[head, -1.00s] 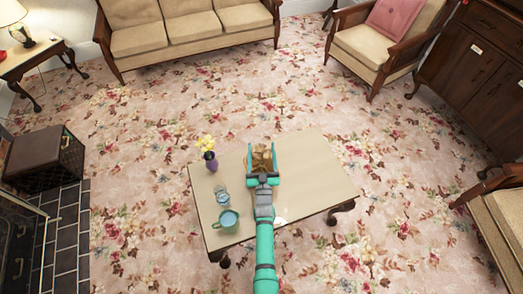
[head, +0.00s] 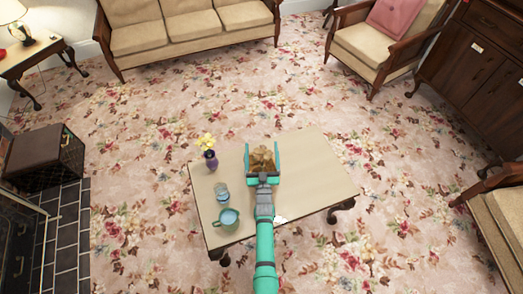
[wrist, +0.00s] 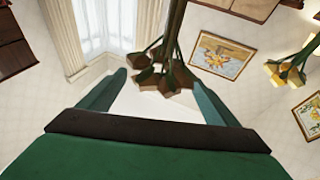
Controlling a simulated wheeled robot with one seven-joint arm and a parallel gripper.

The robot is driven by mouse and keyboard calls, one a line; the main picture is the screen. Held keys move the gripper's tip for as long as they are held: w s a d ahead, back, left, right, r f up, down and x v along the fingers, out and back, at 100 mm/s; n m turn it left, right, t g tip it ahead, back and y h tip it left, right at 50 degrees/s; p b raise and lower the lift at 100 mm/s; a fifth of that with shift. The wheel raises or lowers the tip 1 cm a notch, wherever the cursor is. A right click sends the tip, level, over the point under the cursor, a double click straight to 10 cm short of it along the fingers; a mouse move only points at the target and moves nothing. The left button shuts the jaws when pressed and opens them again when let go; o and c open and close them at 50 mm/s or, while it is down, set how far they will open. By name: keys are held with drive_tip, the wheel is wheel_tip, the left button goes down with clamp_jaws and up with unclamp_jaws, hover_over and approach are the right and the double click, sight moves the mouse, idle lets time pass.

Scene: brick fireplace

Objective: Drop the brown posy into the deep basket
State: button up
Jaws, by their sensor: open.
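The brown posy (head: 263,157) is near the table's middle, between the spread fingers of my gripper (head: 262,155). My gripper is open, one finger on each side of the posy. In the wrist view, which looks upside down, the brown flower heads (wrist: 165,78) lie between the fingertips (wrist: 157,85) and the green stems run up out of the picture. The posy's lower end and any holder are hidden in the head view. A dark, box-like container (head: 45,158) with mesh-like sides stands on the floor at the left; I cannot tell whether it is the deep basket.
The low table (head: 315,175) also bears a purple vase (head: 211,163) with yellow flowers, a glass (head: 222,193) and a teal mug (head: 229,218), all left of my arm. The table's right side is clear. A sofa, armchairs and a dark cabinet surround open carpet.

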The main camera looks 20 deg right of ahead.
drive_tip(key=shift+r, duration=0.45)
drive_tip(key=s+a+g+y, duration=0.1)
drive_tip(key=s+a, duration=0.4)
drive_tip(key=s, duration=0.6)
drive_tip(key=s+a+n+g+y, duration=0.1)
drive_tip(key=s+a, duration=0.4)
drive_tip(key=s, duration=0.5)
drive_tip(key=s+a+g+y, duration=0.1)
drive_tip(key=s+a, duration=0.3)
drive_tip(key=s, duration=0.7)
drive_tip(key=s+a+r+n+g+y, duration=0.1)
drive_tip(key=s+a+r, duration=0.4)
drive_tip(key=s+r, duration=0.8)
drive_tip(key=shift+s+a+r+n+g+y, duration=0.2)
drive_tip(key=shift+s+r+n+g+y, duration=0.1)
drive_tip(key=shift+g+y, duration=0.55)
drive_tip(key=shift+w, duration=0.1)
